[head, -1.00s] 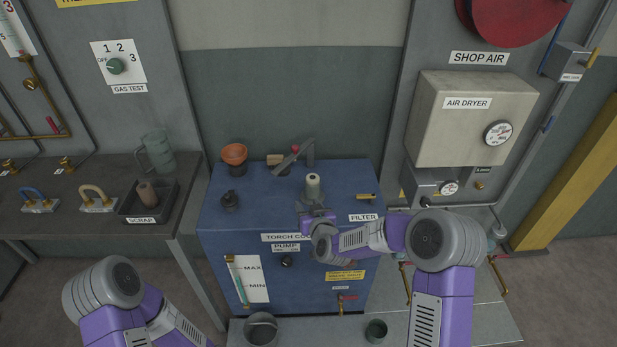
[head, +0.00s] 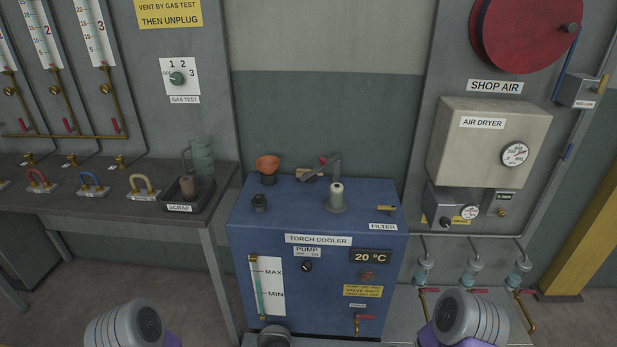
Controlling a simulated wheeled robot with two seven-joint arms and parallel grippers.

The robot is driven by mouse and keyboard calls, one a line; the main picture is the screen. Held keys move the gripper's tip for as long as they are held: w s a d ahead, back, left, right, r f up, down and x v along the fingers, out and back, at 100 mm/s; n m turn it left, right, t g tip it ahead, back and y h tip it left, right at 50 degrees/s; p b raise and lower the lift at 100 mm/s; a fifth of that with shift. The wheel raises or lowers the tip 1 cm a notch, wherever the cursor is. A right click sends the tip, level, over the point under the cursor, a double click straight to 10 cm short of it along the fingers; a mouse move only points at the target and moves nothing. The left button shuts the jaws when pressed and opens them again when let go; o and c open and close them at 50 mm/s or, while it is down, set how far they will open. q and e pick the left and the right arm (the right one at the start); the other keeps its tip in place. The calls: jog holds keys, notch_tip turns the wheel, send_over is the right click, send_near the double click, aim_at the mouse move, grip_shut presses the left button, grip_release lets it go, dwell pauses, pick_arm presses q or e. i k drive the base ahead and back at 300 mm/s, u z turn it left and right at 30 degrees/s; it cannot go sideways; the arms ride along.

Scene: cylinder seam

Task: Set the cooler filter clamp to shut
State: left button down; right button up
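The torch cooler (head: 300,222) is a blue cabinet in the middle of the head view. On its top, a pale cylinder (head: 336,192) stands upright on a round grey base. Just behind it is a grey clamp-like lever (head: 333,169) with a red knob (head: 323,160), slanting down to the left. I cannot tell whether this clamp is open or shut. The FILTER label (head: 383,226) is at the cabinet's top right front edge. Only links of my two arms show at the bottom edge; both grippers are out of view.
On the cooler top are an orange funnel cup (head: 267,163), a dark cap (head: 259,202) and a small yellow handle (head: 386,208). A bench with a scrap tray (head: 180,208) stands left. The air dryer (head: 490,150) is on the right panel. The space before the cooler's upper front is clear.

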aim_at(311, 176)
jog(key=u, duration=0.35)
jog(key=i, duration=0.95)
jog(key=z, duration=0.6)
